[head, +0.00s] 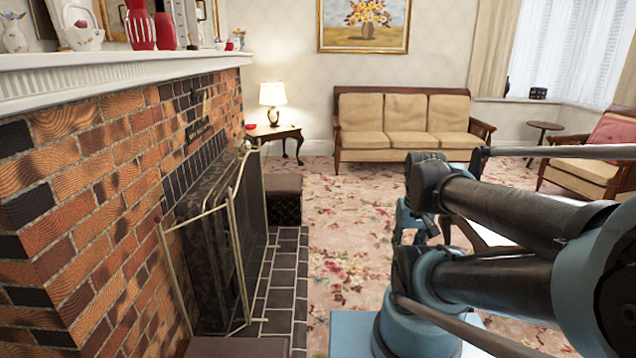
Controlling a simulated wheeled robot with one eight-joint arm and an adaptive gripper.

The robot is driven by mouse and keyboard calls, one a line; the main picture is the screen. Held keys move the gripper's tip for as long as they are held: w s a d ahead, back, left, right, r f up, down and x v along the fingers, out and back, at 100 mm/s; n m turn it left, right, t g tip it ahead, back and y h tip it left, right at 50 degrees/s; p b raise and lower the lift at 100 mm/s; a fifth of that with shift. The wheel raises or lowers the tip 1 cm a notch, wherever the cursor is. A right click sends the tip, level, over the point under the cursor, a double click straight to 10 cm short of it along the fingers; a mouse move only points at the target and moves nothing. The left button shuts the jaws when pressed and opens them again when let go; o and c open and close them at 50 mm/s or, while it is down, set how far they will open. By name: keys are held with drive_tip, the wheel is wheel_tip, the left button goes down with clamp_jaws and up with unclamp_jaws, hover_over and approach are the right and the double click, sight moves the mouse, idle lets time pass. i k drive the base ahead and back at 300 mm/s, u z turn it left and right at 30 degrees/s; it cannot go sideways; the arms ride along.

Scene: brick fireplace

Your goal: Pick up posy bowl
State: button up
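No thing in the head view can be named for certain as the posy bowl. A white basket-shaped bowl (82,38) with a pinkish top stands on the white mantel at the upper left, beside red vases. A small red dish or bowl (250,127) sits on the far side table, left of the lamp. My arm fills the right side of the view, with its dark links folded above its blue base. No gripper fingers can be made out, and nothing held is visible.
The mantel (120,70) runs along the brick fireplace at left, with a metal fire screen (235,250) before it. Dark padded stools (284,198) stand by the hearth. The side table (275,133), sofa (400,140) and armchair (590,165) are farther back. Floral carpet lies open mid-room.

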sight(220, 45)
drive_tip(key=z, duration=0.15)
drive_tip(key=i, duration=2.2)
drive_tip(key=u, duration=0.8)
drive_tip(key=i, duration=1.35)
drive_tip(key=u, duration=0.75)
